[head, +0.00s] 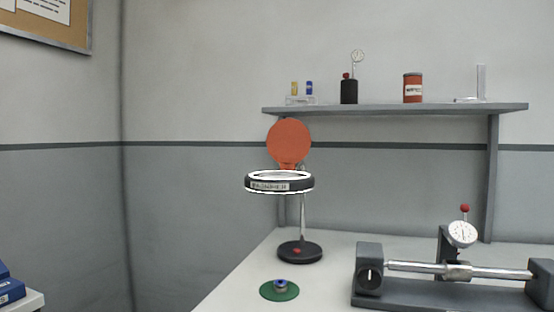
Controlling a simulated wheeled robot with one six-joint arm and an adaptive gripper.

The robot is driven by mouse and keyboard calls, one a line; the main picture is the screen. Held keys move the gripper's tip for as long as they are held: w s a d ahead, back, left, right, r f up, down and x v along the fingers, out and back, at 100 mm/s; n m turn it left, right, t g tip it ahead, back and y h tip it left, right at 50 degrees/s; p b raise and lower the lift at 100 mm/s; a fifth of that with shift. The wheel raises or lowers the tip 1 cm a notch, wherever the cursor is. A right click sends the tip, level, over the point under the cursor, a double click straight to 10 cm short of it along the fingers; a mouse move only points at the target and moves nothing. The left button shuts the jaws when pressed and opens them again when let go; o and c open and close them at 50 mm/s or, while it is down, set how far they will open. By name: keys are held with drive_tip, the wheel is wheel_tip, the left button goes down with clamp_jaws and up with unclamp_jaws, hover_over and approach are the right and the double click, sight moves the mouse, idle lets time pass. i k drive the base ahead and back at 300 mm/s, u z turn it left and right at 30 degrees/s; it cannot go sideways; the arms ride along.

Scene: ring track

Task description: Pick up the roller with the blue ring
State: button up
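A small grey roller with a blue ring (281,285) stands on a round green pad (268,291) near the front of the light worktop (235,290). It is small in the picture, and its fine detail cannot be made out. My gripper is not in view. Nothing is seen touching the roller.
A ring-headed magnifier lamp (303,253) with an orange disc (289,141) stands behind the pad. A bench-centre fixture (368,271) with a dial gauge (462,234) fills the right. The shelf (380,108) holds a rack with yellow and blue pieces (309,88) and a red can (413,90).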

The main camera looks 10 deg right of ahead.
sight(279, 285)
drive_tip(key=z, duration=1.95)
drive_tip(key=k, duration=0.8)
drive_tip(key=u, duration=1.45)
drive_tip(key=i, duration=0.9)
